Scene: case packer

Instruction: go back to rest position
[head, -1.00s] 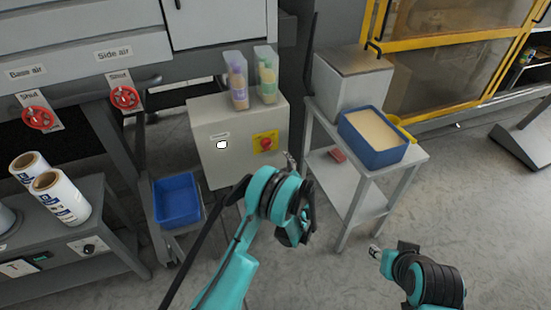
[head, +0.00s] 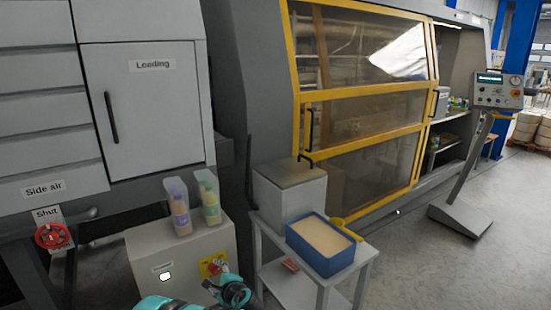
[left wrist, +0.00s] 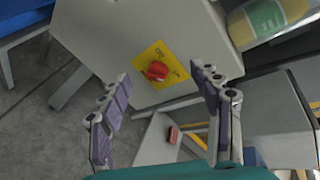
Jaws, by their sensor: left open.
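My left gripper (left wrist: 165,100) is open, with its two purple-padded fingers apart and nothing between them. In the left wrist view it faces a grey box (left wrist: 95,35) with a red rotary knob (left wrist: 157,70) on a yellow plate (left wrist: 178,72). The fingers appear apart from the knob, though the exact distance is unclear. In the head view only a part of my left arm and wrist (head: 235,293) shows at the bottom edge, in front of the box (head: 195,250); the fingertips are hard to make out. My right gripper is not in view.
Two bottles (head: 178,205) (head: 208,200) stand on the grey box. To its right, a cart (head: 350,285) carries a blue bin (head: 290,238) and a lidded box (head: 275,200). A yellow-framed machine (head: 297,90) stands behind. Open floor lies at the right around a control pedestal (head: 460,215).

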